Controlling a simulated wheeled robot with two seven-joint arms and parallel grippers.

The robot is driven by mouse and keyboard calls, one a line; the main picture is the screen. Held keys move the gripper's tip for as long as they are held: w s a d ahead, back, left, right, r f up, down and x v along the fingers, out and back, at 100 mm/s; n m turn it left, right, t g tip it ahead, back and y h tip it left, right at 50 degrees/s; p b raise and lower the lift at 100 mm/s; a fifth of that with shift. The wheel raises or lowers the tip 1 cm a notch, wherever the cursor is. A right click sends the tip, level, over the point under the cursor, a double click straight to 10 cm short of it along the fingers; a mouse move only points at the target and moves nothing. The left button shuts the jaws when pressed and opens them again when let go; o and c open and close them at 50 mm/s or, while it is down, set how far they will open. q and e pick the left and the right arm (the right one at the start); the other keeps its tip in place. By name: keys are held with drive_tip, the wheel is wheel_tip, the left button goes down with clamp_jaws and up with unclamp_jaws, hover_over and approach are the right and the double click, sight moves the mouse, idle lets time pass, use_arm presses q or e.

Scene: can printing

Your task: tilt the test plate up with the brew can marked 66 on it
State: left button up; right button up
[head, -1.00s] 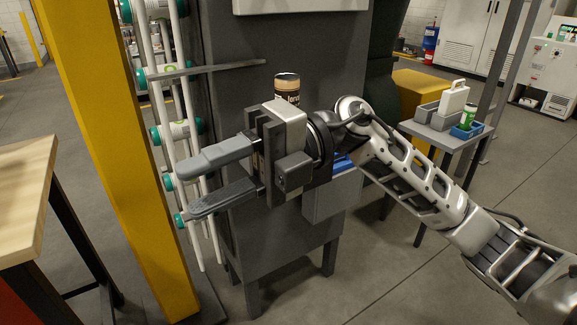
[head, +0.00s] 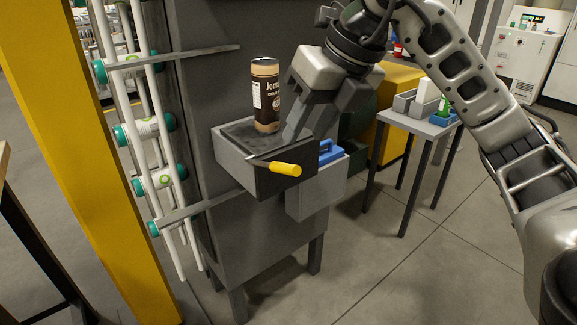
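A can (head: 266,95) with a tan top and base and a dark brown label stands upright on a dark plate (head: 240,131). No 66 can be read on it. The plate lies flat on top of a grey box that juts from the tall grey cabinet. A yellow handle (head: 285,169) sticks out to the right on a thin rod at the box front. My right gripper (head: 304,138) points down just right of the can, its fingers apart and nothing seen between them. The fingertips are close to the plate's right edge; contact cannot be told. My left gripper is not in view.
A lower grey bin (head: 317,193) with a blue item (head: 328,152) hangs right of the box. A side table (head: 411,122) with trays stands further right. A yellow post (head: 95,170) and a rack of white tubes (head: 152,128) are at left. The floor in front is clear.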

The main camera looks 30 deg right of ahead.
drive_tip(key=x, duration=0.8)
drive_tip(key=shift+f, duration=0.15)
clamp_jaws()
